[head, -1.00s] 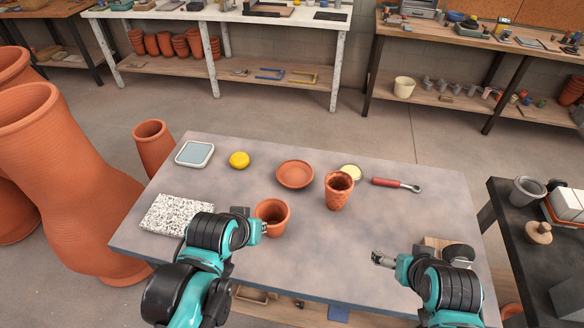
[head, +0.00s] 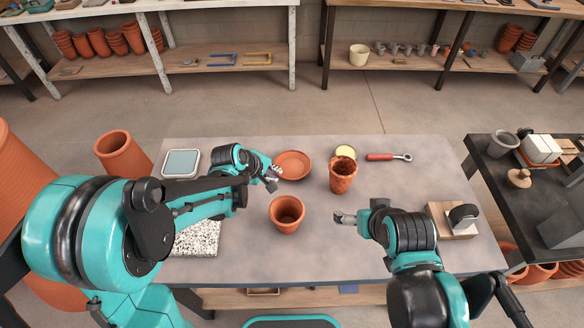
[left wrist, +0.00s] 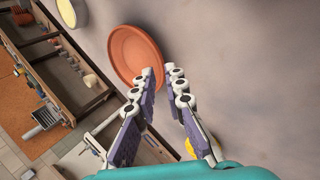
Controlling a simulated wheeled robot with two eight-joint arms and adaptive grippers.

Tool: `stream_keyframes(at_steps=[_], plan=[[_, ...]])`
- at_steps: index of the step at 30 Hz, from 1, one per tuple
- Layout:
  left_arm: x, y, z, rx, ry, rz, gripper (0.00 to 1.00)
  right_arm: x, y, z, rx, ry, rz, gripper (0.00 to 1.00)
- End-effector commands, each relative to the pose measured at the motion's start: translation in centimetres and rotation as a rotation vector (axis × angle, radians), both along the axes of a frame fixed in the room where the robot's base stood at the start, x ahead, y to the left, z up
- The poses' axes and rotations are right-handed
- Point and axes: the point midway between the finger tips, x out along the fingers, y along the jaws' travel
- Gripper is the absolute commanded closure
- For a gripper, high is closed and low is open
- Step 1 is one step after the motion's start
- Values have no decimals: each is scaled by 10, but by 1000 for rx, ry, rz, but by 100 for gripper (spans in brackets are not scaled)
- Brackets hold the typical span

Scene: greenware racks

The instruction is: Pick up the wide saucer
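The wide saucer (head: 294,165) is a shallow terracotta dish lying flat on the grey table (head: 330,255), towards its far side. It also shows in the left wrist view (left wrist: 136,52). My left gripper (head: 274,178) is at the saucer's near left edge in the head view. In the left wrist view its fingers (left wrist: 159,71) are apart with nothing held; one tip overlaps the saucer's rim and the other lies just outside it. Whether they touch it I cannot tell. My right gripper (head: 343,217) hovers over the table right of the terracotta pot (head: 287,212); its finger gap is unclear.
A speckled terracotta cup (head: 343,176) stands right of the saucer, with a pale yellow round item (head: 345,152) behind it. A red-handled tool (head: 382,157) lies further right. A blue-topped tray (head: 181,163) and a speckled slab (head: 197,239) are at left. The table's front middle is clear.

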Motion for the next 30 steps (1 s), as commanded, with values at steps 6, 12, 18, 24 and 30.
stream_keyframes(at_steps=[6,12,18,24,30], plan=[[18,-9,-28,2,-1,-1,88,0,0,-18,0,0,0,8],[28,-16,-45,2,-2,-2,88,0,0,-26,0,0,0,8],[29,-17,-45,2,-1,-1,88,0,0,-25,0,0,0,8],[29,-17,-45,3,-1,-2,100,0,0,-25,0,0,0,8],[29,-17,-45,2,-2,-2,100,0,0,-25,0,0,0,8]])
